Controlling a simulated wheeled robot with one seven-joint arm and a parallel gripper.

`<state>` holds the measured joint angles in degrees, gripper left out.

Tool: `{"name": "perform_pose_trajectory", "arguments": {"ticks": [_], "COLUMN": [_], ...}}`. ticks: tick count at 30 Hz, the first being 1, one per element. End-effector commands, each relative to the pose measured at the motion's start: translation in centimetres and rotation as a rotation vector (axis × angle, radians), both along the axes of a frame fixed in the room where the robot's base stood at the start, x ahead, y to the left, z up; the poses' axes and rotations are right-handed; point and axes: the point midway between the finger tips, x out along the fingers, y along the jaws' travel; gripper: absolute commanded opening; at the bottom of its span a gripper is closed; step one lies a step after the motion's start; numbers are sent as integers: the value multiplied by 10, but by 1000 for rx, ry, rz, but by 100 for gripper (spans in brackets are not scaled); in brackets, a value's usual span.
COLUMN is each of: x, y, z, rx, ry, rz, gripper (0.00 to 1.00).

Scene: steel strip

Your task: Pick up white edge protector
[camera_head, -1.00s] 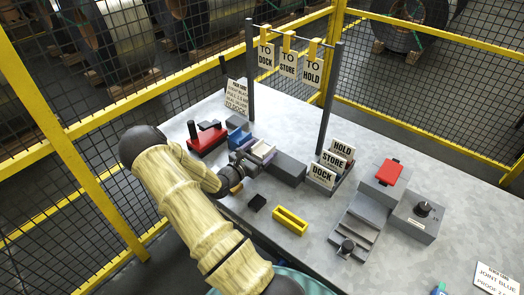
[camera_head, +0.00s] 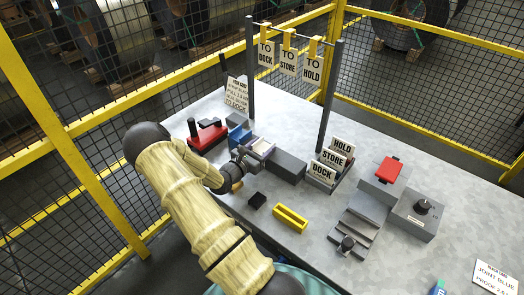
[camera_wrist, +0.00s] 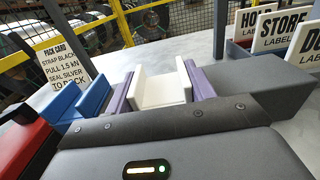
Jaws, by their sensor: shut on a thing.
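The white edge protector (camera_wrist: 160,88) is a channel-shaped piece, upright with its opening facing up, in the middle of the wrist view. My gripper (camera_wrist: 160,92) has its two purple fingers on either side of it, shut on its side walls. In the head view the white protector (camera_head: 262,147) shows small at the end of my gripper (camera_head: 256,152), between a blue piece and a dark grey block. Its underside is hidden, so I cannot tell whether it touches its support.
A blue edge protector (camera_wrist: 85,100) stands close on the left, with a red tool (camera_head: 208,136) beyond. A dark grey block (camera_head: 287,166) is close on the right. Label signs (camera_head: 322,172) stand to the right.

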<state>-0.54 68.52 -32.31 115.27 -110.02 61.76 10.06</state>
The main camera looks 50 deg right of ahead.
Motion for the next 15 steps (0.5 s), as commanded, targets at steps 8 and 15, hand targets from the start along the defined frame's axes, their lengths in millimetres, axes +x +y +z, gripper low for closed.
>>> {"name": "perform_pose_trajectory", "arguments": {"ticks": [8, 15], "x": [0, 1], "y": [0, 0], "z": [6, 39], "rx": [-1, -2], "ry": [-2, -5], "rz": [0, 0], "gripper": [32, 32]}}
